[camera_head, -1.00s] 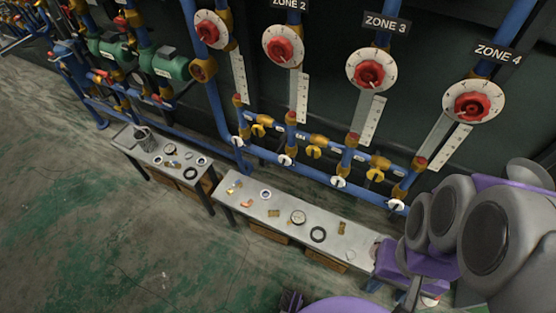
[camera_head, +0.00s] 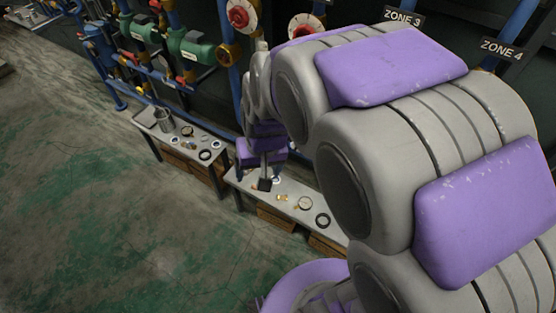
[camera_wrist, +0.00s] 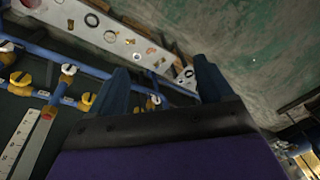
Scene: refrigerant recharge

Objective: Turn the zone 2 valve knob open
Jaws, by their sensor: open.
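The second round white dial from the left, with a red knob (camera_head: 304,27) in its centre, is partly covered by my arm in the head view. Earlier, the "ZONE 2" label stood above this dial; that label is now hidden or cut off. My gripper (camera_head: 265,184) points down above the left part of the nearer bench. In the wrist view my gripper (camera_wrist: 166,76) has two dark blue fingers spread apart with nothing held between them. Yellow knobs (camera_wrist: 86,101) and white knobs (camera_wrist: 68,70) on pipes show left of the fingers.
The nearer bench (camera_head: 238,184) holds rings and small fittings. A second bench (camera_head: 146,122) with a metal container (camera_head: 163,118) stands further left. Green pumps (camera_head: 198,46) and blue pipes line the wall. The ZONE 3 dial is hidden behind my arm. Open floor (camera_head: 110,220) lies at left.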

